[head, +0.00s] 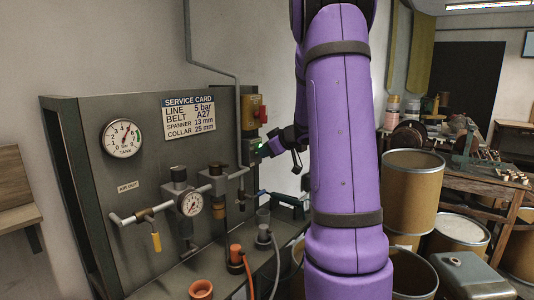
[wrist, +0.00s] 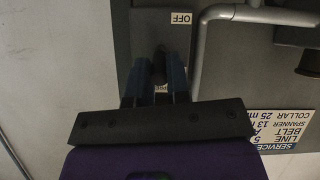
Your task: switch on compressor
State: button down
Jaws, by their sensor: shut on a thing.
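In the wrist view my gripper (wrist: 158,68) has its two blue fingers on either side of a dark switch lever (wrist: 159,58), shut on it. An OFF label (wrist: 181,18) sits on the panel beyond the lever, and another small label is mostly hidden between the fingers. In the head view my gripper (head: 268,149) is at the right edge of the grey compressor panel (head: 92,175), just below a yellow and red box (head: 252,110). A small green spot shows beside the gripper. My purple arm hides part of this area, and the lever cannot be made out there.
A tank gauge (head: 122,138), a service card (head: 188,117) and pipework with a second gauge (head: 190,204) are on the panel left of my gripper. Hoses and orange fittings are below. Drums (head: 414,190) and a cluttered workbench (head: 480,180) stand on the right.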

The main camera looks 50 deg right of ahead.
jog(key=shift+w+r+g, duration=0.2)
jog(key=shift+r+g, duration=0.05)
jog(key=shift+g, duration=0.35)
jog(key=c, duration=1.1)
grip_release()
jog(key=shift+r, duration=0.1)
jog(key=v, duration=1)
jog(key=shift+s+r, duration=0.2)
jog(key=shift+s, duration=0.1)
jog(key=shift+a, duration=0.1)
